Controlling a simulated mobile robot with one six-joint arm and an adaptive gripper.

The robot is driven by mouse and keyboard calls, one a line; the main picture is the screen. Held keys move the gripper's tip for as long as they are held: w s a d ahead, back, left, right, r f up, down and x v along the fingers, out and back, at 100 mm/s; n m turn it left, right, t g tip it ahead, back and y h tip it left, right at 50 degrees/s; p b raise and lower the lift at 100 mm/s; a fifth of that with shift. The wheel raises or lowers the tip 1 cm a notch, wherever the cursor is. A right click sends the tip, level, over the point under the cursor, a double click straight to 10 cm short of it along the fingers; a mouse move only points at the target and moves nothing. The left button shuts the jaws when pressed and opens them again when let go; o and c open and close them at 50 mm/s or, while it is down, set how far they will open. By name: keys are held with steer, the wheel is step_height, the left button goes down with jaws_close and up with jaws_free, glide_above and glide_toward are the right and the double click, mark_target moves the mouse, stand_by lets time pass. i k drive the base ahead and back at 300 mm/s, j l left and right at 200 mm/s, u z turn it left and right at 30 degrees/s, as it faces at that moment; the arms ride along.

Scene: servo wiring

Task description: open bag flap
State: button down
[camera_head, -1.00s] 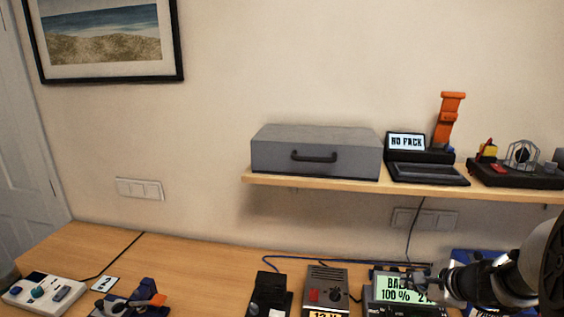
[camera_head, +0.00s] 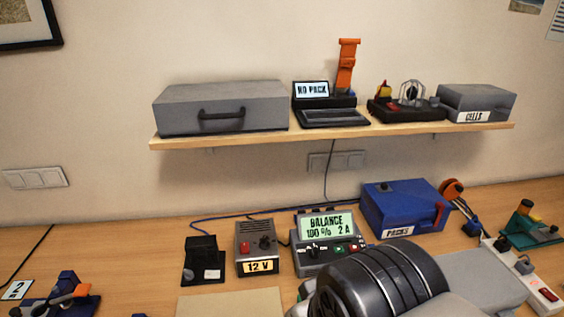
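A blue box-shaped container labelled PACKS (camera_head: 405,207) stands at the back of the table, right of the charger. It looks like the bag. Its top looks closed, and a red strip shows at its right front. A small dark knob or tab sits on top, too small to make out. My arm's black ribbed joint and grey link cross the bottom of the view, in front of the container and charger. My gripper's fingers are not visible.
The charger (camera_head: 325,240) reads BALANCE 100 % 2 A. A 12 V supply (camera_head: 257,247) and a black stand (camera_head: 202,260) are left of it. A power strip (camera_head: 540,290) lies at right. The shelf (camera_head: 330,138) holds a grey case (camera_head: 220,108) and a CELLS box (camera_head: 477,102).

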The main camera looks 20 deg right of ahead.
mark_target(475, 276)
steer(key=l+z, duration=0.1)
steer(key=z, duration=0.4)
steer(key=k+l+z, duration=0.1)
steer(key=z, duration=0.35)
steer(key=l+z, duration=0.15)
steer(key=z, duration=0.35)
steer(key=l+z, duration=0.15)
steer(key=z, duration=0.35)
steer(key=i+u, duration=0.25)
steer(key=k+l, duration=0.05)
steer(key=k, duration=0.05)
